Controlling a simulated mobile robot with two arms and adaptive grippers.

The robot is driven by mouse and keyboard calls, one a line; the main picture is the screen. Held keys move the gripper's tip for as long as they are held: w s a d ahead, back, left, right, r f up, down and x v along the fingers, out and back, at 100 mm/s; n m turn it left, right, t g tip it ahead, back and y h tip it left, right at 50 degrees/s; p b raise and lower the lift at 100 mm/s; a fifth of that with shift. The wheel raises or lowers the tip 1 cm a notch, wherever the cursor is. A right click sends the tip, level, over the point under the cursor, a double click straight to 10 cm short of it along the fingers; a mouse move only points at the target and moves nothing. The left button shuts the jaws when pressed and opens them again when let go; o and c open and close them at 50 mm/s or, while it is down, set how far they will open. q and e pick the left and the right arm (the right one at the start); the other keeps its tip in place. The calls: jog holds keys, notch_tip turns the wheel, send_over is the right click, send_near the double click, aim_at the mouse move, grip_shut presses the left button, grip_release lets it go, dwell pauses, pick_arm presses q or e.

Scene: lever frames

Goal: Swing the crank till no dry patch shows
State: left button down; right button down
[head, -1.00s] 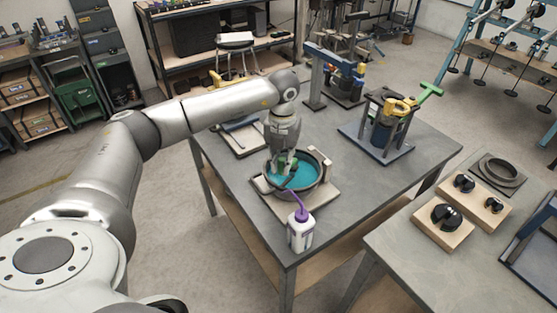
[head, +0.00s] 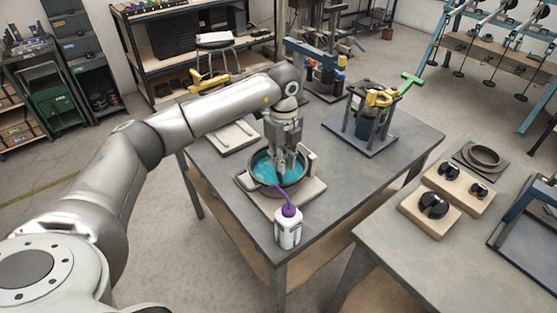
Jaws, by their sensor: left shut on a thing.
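A round dark pan (head: 252,181) with a teal surface (head: 266,170) inside sits on a light base board (head: 306,192) on the grey table. My left gripper (head: 287,166) points down into the right part of the pan. Its fingers are shut on the crank, which they and the wrist mostly hide. Teal shows to the left of the fingers; the surface behind and under them is hidden, so I cannot tell whether a dry patch is there. My right gripper is not in view.
A white bottle (head: 288,230) with a purple spout stands close in front of the pan. A tray (head: 233,137) lies behind it. A stand with a yellow clamp and green handle (head: 374,118) is to the right. The table's front right is clear.

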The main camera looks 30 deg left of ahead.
pick_arm(q)
jog(key=shift+w+d+n, duration=0.2)
jog(key=shift+w+n, duration=0.1)
jog(key=shift+n, duration=0.3)
jog(key=shift+r, duration=0.1)
jog(key=c, duration=1.3)
grip_release()
jog(key=shift+c, duration=0.2)
notch_tip(320, 180, up, 12)
